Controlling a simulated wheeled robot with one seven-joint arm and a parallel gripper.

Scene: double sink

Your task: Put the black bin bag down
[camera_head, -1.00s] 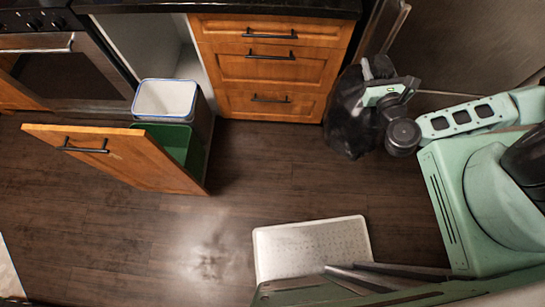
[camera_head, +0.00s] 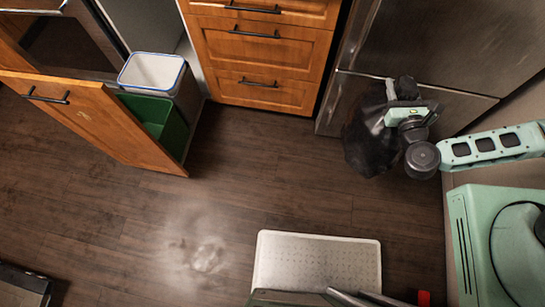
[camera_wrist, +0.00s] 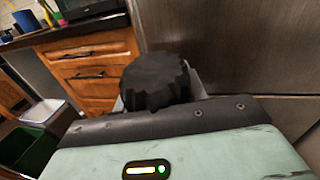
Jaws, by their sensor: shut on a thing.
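The black bin bag (camera_head: 368,143) hangs in front of the steel fridge at the right in the head view. My gripper (camera_head: 405,88) is shut on the top of the bag, with the bag's body hanging below and to the left. In the wrist view a dark, ragged-edged part of the bag (camera_wrist: 155,80) shows beyond the gripper body. The fingertips are mostly hidden by the bag and the gripper body. I cannot tell whether the bag's bottom touches the floor.
A pull-out cabinet door (camera_head: 95,118) stands open at left, with a white bin (camera_head: 152,70) and a green bin (camera_head: 160,122) behind it. A white perforated step (camera_head: 318,262) is at the front. The fridge (camera_head: 400,45) is close behind the bag. The middle floor is clear.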

